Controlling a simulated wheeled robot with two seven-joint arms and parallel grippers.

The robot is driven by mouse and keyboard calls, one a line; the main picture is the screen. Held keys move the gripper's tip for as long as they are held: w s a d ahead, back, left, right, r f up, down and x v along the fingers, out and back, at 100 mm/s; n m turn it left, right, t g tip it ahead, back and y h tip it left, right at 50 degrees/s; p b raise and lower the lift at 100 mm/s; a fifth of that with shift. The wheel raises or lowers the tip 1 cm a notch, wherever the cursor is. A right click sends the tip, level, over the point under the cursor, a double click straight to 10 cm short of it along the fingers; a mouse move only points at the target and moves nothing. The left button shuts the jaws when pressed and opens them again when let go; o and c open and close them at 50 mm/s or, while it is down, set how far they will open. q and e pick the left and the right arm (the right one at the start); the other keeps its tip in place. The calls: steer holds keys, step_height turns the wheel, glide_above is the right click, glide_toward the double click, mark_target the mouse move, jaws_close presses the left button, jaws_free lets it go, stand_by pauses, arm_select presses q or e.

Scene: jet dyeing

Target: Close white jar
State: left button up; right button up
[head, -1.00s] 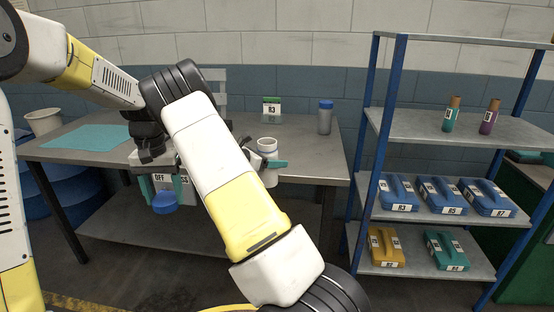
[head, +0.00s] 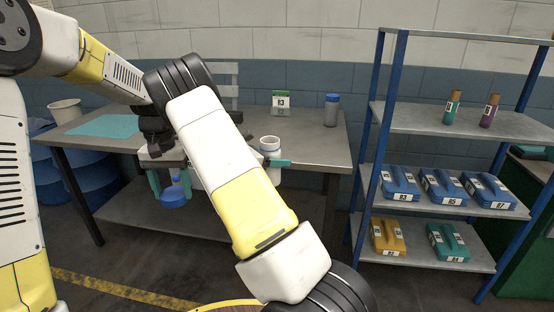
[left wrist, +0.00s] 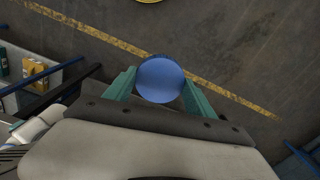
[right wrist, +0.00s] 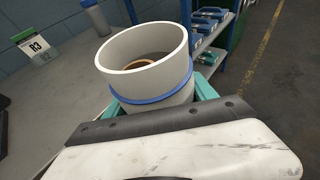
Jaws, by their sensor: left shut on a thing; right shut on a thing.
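The white jar (head: 270,147) is upright and open at the top, held in front of the table's front edge. In the right wrist view the jar (right wrist: 152,62) has a blue band around it and brown contents inside. My right gripper (head: 280,163) is shut on the jar's sides; my own forearm hides part of it in the head view. A blue lid (head: 174,197) hangs in my left gripper (head: 171,184), lower and to the left of the jar. In the left wrist view the round lid (left wrist: 160,79) sits between the two teal fingers. Lid and jar are apart.
A blue-posted shelf (head: 455,127) with bottles and cases stands at the right.

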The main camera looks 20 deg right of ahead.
jaws_close()
